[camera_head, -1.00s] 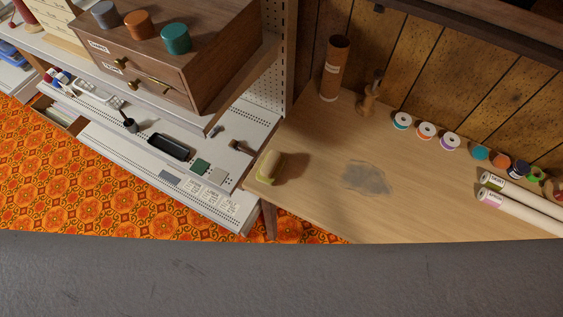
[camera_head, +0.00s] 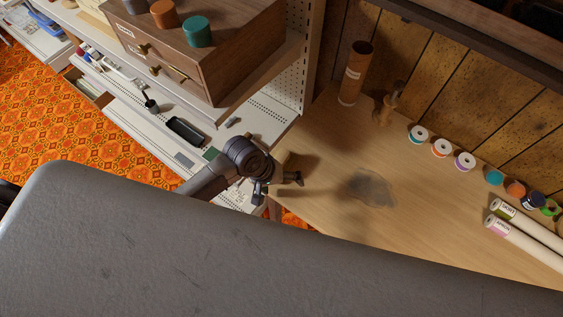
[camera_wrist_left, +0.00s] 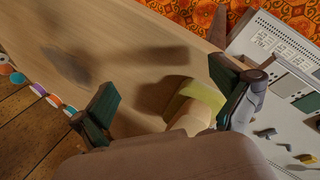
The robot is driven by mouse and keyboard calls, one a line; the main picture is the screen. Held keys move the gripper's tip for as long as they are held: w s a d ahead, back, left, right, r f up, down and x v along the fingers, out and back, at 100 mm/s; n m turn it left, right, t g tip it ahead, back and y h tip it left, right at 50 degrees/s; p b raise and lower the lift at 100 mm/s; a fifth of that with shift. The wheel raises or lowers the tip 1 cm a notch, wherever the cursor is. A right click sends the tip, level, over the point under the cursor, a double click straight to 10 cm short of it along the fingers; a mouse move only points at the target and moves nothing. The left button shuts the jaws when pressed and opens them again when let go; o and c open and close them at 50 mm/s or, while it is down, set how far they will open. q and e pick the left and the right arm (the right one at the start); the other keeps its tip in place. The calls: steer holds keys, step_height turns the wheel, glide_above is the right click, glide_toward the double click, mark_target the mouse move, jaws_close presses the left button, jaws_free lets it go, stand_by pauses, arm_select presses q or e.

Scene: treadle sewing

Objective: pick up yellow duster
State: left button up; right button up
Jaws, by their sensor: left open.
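The yellow duster (camera_wrist_left: 197,100) lies on the wooden table (camera_head: 330,215) near its left edge. In the left wrist view its yellow-green part shows between my open fingers, closer to the right finger, and my gripper body covers its lower part. I cannot tell whether a finger touches the duster. My right gripper is not in view.
A grey dusty patch (camera_head: 370,187) lies mid-table. A brown tube (camera_head: 354,75), a wooden figure (camera_head: 388,105), several thread spools (camera_head: 440,148) and rolls (camera_head: 520,238) line the back and right. A white shelf (camera_head: 130,112) and wooden drawers (camera_head: 200,55) stand left.

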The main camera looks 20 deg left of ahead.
mark_target(279, 159)
arm_select(q)
steer(key=w+r+n, duration=0.1)
steer(key=w+a+r+n+g, duration=0.1)
steer(key=w+n, duration=0.1)
steer(key=w+r+n, duration=0.1)
steer(key=shift+w+a+r+n+g, duration=0.15)
steer(key=shift+w+a+n+g, duration=0.1)
steer(key=shift+w+n+g, duration=0.15)
steer(key=w+a+r+n, duration=0.1)
steer(key=a+n, duration=0.1)
steer(key=w+a+r+n+g, duration=0.1)
steer(key=w+a+r+n, duration=0.1)
steer(key=n, duration=0.1)
steer(key=shift+w, duration=0.15)
steer(key=shift+w+a+r+n, duration=0.1)
steer(key=shift+a+n, duration=0.15)
steer(key=shift+n, duration=0.15)
steer(key=b+x, duration=0.2)
steer(key=b, duration=0.1)
steer(key=shift+d+f, duration=0.2)
steer(key=shift+f, duration=0.15)
steer(key=b+x, duration=0.4)
steer(key=b, duration=0.1)
steer(key=shift+d+f+b, duration=0.1)
steer(key=shift+f+b, duration=0.2)
steer(key=shift+b, duration=0.05)
steer(key=shift+r, duration=0.1)
steer(key=shift+c, duration=0.3)
steer(key=c, duration=0.9)
